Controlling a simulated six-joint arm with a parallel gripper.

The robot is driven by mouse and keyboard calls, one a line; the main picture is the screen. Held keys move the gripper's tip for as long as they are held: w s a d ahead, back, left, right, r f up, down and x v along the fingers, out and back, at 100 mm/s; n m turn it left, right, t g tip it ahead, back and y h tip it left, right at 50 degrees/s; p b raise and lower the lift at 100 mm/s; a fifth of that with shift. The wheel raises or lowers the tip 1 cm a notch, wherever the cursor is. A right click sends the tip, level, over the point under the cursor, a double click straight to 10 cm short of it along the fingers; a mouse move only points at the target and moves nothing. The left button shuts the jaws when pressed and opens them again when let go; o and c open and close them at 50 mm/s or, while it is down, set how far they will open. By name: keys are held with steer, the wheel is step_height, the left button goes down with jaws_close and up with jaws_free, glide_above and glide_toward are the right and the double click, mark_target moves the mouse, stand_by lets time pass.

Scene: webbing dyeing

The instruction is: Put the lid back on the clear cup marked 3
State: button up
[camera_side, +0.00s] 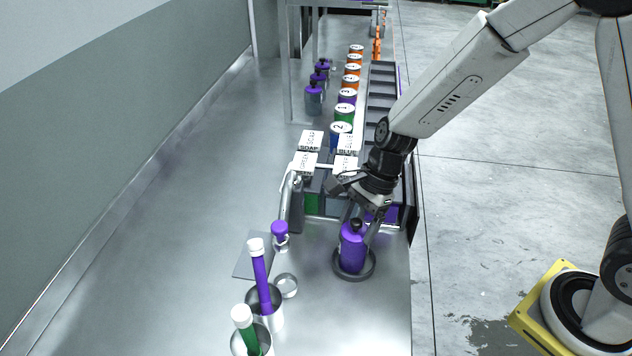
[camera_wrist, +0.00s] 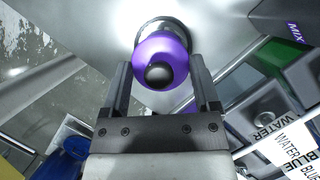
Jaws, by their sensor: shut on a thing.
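My gripper (camera_side: 358,222) points down at the front right of the metal bench, shut on a purple bottle (camera_side: 352,248) with a black knob on top. The bottle stands upright in a dark round ring (camera_side: 371,268). In the wrist view the two fingers (camera_wrist: 163,85) flank the purple bottle (camera_wrist: 176,45), its black knob facing the camera. Behind, a row of coloured cups has white numbered tops. One top on a purple cup (camera_side: 347,96) seems to read 3. I cannot make out a clear cup marked 3 or a loose lid for it.
At the front are a metal beaker with a purple stick (camera_side: 262,275), one with a green stick (camera_side: 249,335), a small metal ring (camera_side: 286,286) and a purple-topped item (camera_side: 280,230). The bench's left side is clear.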

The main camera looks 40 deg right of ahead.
stand_by(0.4)
steer(key=o, duration=1)
steer(key=shift+o, duration=0.2)
steer(key=shift+r, duration=0.2)
steer(key=shift+r, duration=3.3)
steer(key=shift+c, duration=0.2)
jaws_close()
steer(key=shift+f, duration=2.25)
